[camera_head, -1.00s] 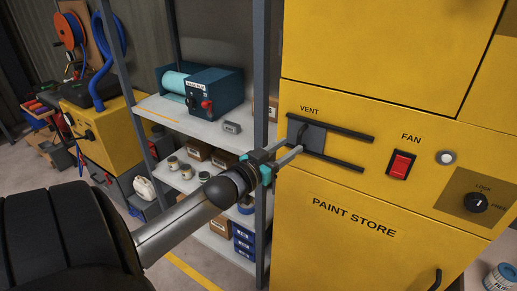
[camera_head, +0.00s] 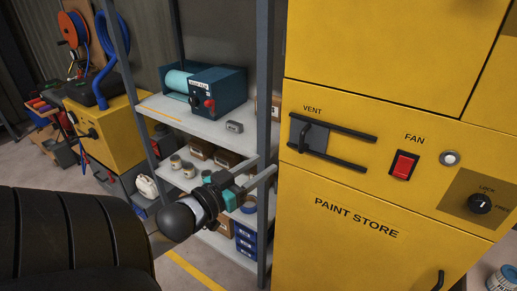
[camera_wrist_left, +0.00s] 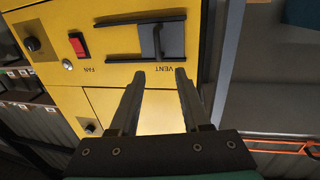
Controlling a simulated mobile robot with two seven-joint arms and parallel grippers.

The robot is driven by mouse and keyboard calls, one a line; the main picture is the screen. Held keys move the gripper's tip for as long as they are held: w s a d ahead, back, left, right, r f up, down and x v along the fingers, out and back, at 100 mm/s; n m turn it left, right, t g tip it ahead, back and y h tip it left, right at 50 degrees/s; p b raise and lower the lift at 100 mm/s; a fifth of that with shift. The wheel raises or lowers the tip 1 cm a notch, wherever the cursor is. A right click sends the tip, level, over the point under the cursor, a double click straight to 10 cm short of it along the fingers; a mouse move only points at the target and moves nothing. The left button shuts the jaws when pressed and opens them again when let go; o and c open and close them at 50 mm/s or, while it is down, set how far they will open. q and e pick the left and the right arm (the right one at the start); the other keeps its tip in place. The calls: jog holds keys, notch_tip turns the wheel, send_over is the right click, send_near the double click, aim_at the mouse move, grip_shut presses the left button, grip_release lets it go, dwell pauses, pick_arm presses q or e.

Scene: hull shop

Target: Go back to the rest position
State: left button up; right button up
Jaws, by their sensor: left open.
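My left gripper (camera_head: 262,172) is open and empty. It is in front of the grey shelf post, left of the yellow paint store cabinet (camera_head: 340,262) and below the level of the vent slide. In the left wrist view its two fingers (camera_wrist_left: 160,80) are spread apart, with the yellow cabinet beyond them. The vent slide (camera_head: 311,138) has a dark handle and sits at the left end of its two black rails. It also shows in the left wrist view (camera_wrist_left: 160,42), apart from the fingertips. My right gripper is not in view.
A grey shelf unit (camera_head: 215,128) stands left of the cabinet, holding a blue machine (camera_head: 215,90), cans and boxes. The cabinet front has a red fan switch (camera_head: 404,166) and a lock knob (camera_head: 479,204). A yellow machine (camera_head: 105,130) stands at the far left.

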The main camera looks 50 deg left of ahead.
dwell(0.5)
pick_arm(q)
jog(key=s+f+n+g+y+b, duration=0.1)
jog(key=s+f+g+b, duration=0.25)
jog(key=f, duration=1.45)
jog(key=s+f+g+y+b, duration=0.15)
jog(key=s+f+g, duration=0.25)
jog(key=f, duration=1.4)
jog(key=s+d+f+m+g+h+b, duration=0.1)
jog(key=s+d+f+g+b, duration=0.1)
jog(key=s+d+f, duration=0.4)
jog(key=s+d+f+m+g+h+b, duration=0.1)
jog(key=s+d+f+g, duration=0.3)
jog(key=s+f, duration=0.6)
jog(key=s+d+f+m+g+h+b, duration=0.1)
jog(key=s+d+f+m+g+b, duration=0.1)
jog(key=s+d+f, duration=0.5)
notch_tip(320, 180, down, 6)
jog(key=shift+s+d+r+g+b, duration=0.1)
jog(key=shift+s+d+g+b, duration=0.3)
jog(key=shift+s+g+b, duration=0.4)
